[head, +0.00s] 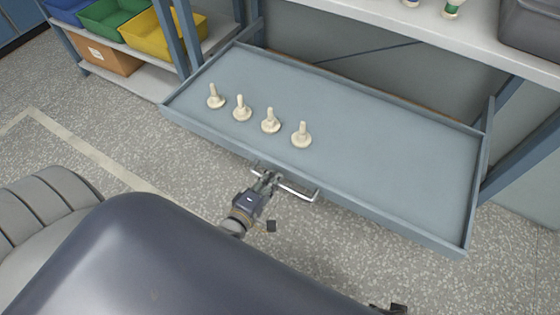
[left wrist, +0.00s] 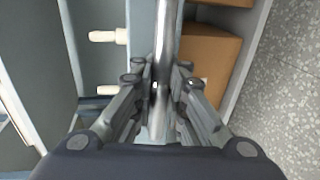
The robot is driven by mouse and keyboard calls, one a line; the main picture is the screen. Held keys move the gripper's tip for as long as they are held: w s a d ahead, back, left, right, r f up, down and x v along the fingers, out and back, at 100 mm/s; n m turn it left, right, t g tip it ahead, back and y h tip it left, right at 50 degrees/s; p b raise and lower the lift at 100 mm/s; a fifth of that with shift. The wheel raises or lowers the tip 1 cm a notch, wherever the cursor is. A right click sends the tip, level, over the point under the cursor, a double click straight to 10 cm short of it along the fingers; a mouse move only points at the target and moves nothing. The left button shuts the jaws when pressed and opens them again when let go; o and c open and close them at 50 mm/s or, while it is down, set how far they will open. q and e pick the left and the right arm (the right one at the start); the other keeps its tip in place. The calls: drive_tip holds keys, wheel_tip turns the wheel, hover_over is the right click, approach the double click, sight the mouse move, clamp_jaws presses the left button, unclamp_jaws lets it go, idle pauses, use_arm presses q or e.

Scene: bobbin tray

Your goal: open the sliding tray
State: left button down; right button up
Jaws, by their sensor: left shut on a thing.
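The sliding tray (head: 390,150) is a wide blue-grey tray that sticks out from under a shelf in the head view. A metal bar handle (head: 298,191) is fixed to its front wall. My left gripper (head: 268,178) is at the left part of this handle, shut on it. In the left wrist view the handle (left wrist: 162,50) runs between the two fingers of my left gripper (left wrist: 160,88). Several cream bobbin pegs (head: 270,121) stand upright in a row on the left half of the tray.
A white shelf (head: 440,32) lies above the tray's back, with a dark grey bin (head: 531,30) on it. At the left, a rack holds a green bin (head: 112,18), a yellow bin (head: 172,34) and a cardboard box (head: 108,57). The speckled floor before the tray is partly clear.

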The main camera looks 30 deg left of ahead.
use_arm(q)
drive_tip(key=shift+f+p+v, duration=0.2)
drive_tip(key=shift+p+v, duration=0.1)
drive_tip(key=shift+v, duration=0.95)
drive_tip(key=shift+f+p+v, duration=0.15)
drive_tip(key=shift+p+v, duration=0.15)
drive_tip(key=shift+v, duration=1)
use_arm(e)
drive_tip(key=shift+s+d+f, duration=0.1)
drive_tip(key=shift+s+f, duration=0.3)
drive_tip(key=shift+f, duration=0.4)
drive_tip(key=shift+s+f, duration=0.4)
drive_tip(key=shift+f, duration=0.35)
drive_tip(key=shift+s+d+f, duration=0.1)
drive_tip(key=shift+s+f, duration=0.3)
drive_tip(key=shift+f, duration=0.4)
use_arm(q)
drive_tip(key=c, duration=1.6)
unclamp_jaws()
drive_tip(key=shift+s+f, duration=0.1)
drive_tip(key=shift+c, duration=0.2)
drive_tip(key=v, duration=1.2)
